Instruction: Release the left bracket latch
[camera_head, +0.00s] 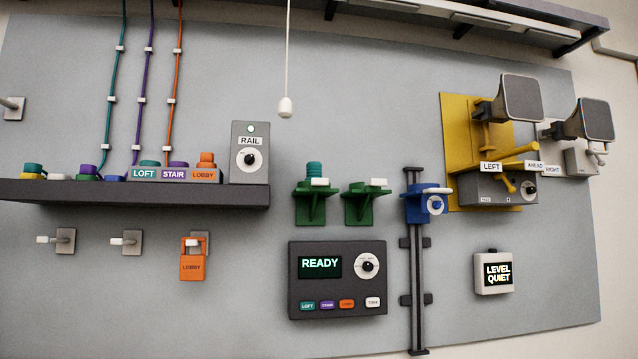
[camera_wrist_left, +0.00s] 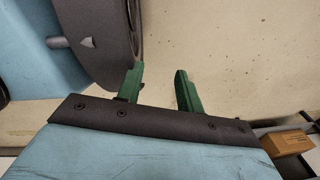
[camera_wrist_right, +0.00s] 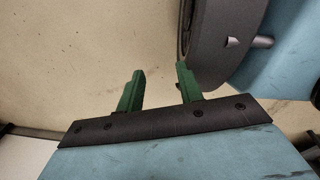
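Two green brackets stand side by side on the wall panel in the head view. The right bracket (camera_head: 364,208) has a similar white latch (camera_head: 378,182) and no cylinder. A yellow mount (camera_head: 460,140) farther right carries a "LEFT" label (camera_head: 490,167) and yellow levers (camera_head: 519,151). My left gripper (camera_wrist_left: 157,75) and right gripper (camera_wrist_right: 160,70) are open and empty in their wrist views. Neither shows in the head view.
A grey control box (camera_head: 337,280) reading "READY" is below the brackets. A blue clamp (camera_head: 422,207) sits on a dark vertical rail right of them. A dark shelf (camera_head: 130,194) with labelled blocks is at left. A white pull cord (camera_head: 286,105) hangs above. Horn speakers (camera_head: 522,103) jut out upper right.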

